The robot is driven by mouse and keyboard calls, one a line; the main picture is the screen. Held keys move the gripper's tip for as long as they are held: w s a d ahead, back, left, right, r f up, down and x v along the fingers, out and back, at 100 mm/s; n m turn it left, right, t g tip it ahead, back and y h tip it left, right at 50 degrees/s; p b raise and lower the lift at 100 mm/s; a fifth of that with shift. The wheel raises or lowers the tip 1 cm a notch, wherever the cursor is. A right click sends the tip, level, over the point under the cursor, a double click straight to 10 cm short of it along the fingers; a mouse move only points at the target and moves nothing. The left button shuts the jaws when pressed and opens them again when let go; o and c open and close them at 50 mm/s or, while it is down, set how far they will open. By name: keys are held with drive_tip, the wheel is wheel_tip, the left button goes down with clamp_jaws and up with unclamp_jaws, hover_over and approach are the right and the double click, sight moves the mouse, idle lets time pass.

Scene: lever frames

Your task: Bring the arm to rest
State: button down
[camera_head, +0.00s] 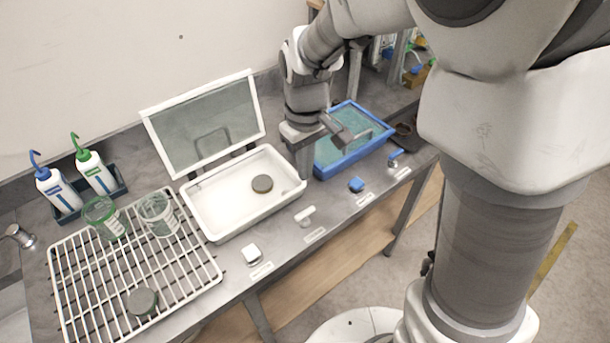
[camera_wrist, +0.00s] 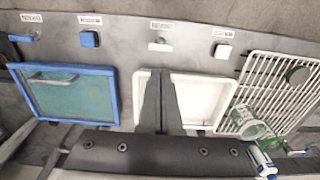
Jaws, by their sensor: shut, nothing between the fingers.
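My gripper (camera_head: 303,174) points down between the open white box (camera_head: 238,224) and the blue-framed box (camera_head: 322,174). Its fingers are shut and empty. I cannot tell whether the fingers touch the white box's rim. My arm reaches over the bench from the upper right.
The white box's glass lid (camera_head: 211,122) stands raised; a dark disc (camera_head: 262,184) lies inside. White and blue knobs and levers line the front edge. A wire rack (camera_head: 82,262) holds beakers and another disc. Squeeze bottles (camera_head: 58,191) stand at the back left.

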drive_tip(key=s+d+r+m+t, duration=0.5)
drive_tip(key=s+d+r+m, duration=0.1)
drive_tip(key=s+d+r, duration=0.5)
drive_tip(key=s+r, duration=0.2)
drive_tip(key=s, duration=0.1)
drive_tip(key=shift+r+m, duration=0.4)
idle(0.7)
